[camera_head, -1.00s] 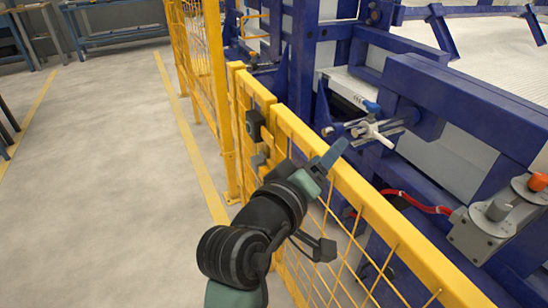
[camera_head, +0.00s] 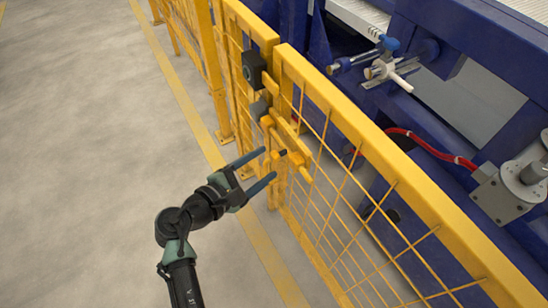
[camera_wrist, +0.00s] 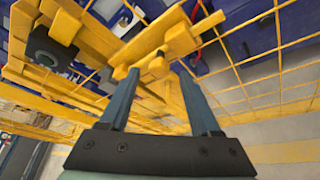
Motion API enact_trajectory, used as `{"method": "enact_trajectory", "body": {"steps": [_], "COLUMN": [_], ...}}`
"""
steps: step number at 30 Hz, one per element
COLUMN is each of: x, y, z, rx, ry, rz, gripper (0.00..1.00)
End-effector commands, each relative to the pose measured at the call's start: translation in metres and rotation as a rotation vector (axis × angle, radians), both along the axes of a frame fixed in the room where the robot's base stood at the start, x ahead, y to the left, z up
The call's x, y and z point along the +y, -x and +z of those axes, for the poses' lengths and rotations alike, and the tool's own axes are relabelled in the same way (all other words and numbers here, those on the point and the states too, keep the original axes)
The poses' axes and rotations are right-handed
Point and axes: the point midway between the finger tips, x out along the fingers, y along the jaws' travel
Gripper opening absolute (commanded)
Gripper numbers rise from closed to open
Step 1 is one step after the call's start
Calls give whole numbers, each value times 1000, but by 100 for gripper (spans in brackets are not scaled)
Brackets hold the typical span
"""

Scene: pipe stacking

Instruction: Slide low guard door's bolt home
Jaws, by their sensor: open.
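The low guard door (camera_head: 365,140) is a yellow mesh panel and looks in line with the fence section to its left. Its yellow bolt (camera_head: 291,146) is mounted near the door's left edge, with a small dark-tipped handle (camera_head: 281,153) sticking out. In the wrist view the bolt (camera_wrist: 185,40) lies just beyond the fingertips. Whether its end sits in a keeper I cannot tell. My gripper (camera_head: 268,164) is open and empty, its two blue-grey fingers pointing at the bolt. In the wrist view the handle (camera_wrist: 158,66) shows between the fingertips, with no clear contact.
A black box (camera_head: 254,68) and a grey block (camera_head: 259,106) sit on the fence post beside the door. Blue machinery (camera_head: 480,70) with a white-handled clamp (camera_head: 380,70) stands behind the door. The floor (camera_head: 90,130) on the left is clear.

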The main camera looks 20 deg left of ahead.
Motion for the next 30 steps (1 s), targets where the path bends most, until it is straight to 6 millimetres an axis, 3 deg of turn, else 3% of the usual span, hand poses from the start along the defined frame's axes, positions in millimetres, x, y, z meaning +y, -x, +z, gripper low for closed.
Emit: {"method": "enact_trajectory", "body": {"steps": [3,9,20,30], "x": [-7,-14,-15,-15], "y": [-20,-39,-43,-43], "z": [-8,-12,-12,-12], "rx": [0,0,0,-1], "ry": [-2,-1,-2,-2], "rz": [-3,-2,0,-1], "gripper": [64,64,64,3]}}
